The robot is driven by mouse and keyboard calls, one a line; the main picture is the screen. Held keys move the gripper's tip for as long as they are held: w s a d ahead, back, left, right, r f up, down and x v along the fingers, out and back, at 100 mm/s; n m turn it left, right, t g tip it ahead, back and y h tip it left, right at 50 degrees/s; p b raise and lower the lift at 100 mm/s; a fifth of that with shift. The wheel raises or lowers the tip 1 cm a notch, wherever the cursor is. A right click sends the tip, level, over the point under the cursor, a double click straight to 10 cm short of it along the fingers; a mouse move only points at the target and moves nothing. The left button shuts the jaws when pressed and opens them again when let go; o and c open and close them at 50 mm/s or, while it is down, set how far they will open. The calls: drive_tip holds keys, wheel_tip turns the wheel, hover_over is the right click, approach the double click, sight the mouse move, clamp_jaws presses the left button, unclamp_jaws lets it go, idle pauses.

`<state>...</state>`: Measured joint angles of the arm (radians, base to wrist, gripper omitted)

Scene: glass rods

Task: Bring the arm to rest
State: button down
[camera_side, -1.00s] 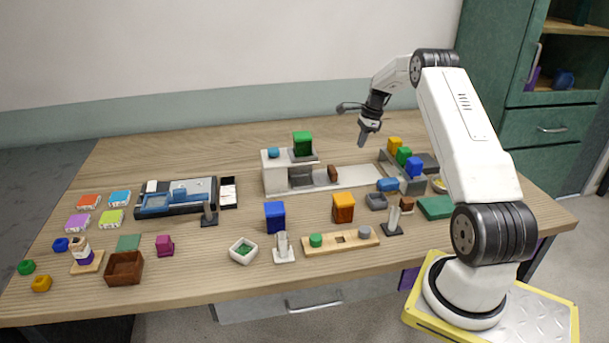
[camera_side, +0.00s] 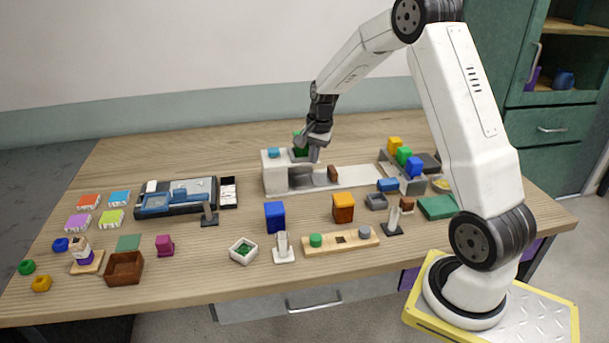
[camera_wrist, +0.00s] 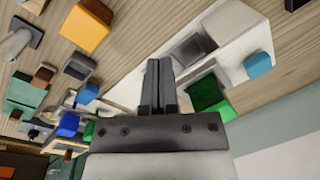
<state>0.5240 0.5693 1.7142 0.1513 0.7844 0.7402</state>
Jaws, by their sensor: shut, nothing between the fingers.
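My gripper (camera_side: 314,155) is shut and empty in the side view. It hangs above the white station (camera_side: 274,180), in front of the green block (camera_side: 299,140), which it partly hides. In the wrist view my gripper (camera_wrist: 158,62) shows with its two fingers together over the station. The green block (camera_wrist: 207,94) is just to the right of the fingers there. Whether the fingers touch the station or the block cannot be told.
A small blue piece (camera_side: 273,153) sits on top of the station. A brown block (camera_side: 333,174) stands on its pale strip. Coloured blocks stand in a grey rack (camera_side: 413,186) to the right. A blue block (camera_side: 275,216) and an orange block (camera_side: 343,207) stand in front.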

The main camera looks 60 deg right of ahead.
drive_tip(key=s+a+n, duration=0.7)
drive_tip(key=a, duration=0.4)
drive_tip(key=s+a+n+t, duration=0.1)
drive_tip(key=s+a+n, duration=0.7)
drive_tip(key=a, duration=0.3)
drive_tip(key=shift+a+n+h, duration=0.3)
drive_tip(key=shift+a, duration=0.05)
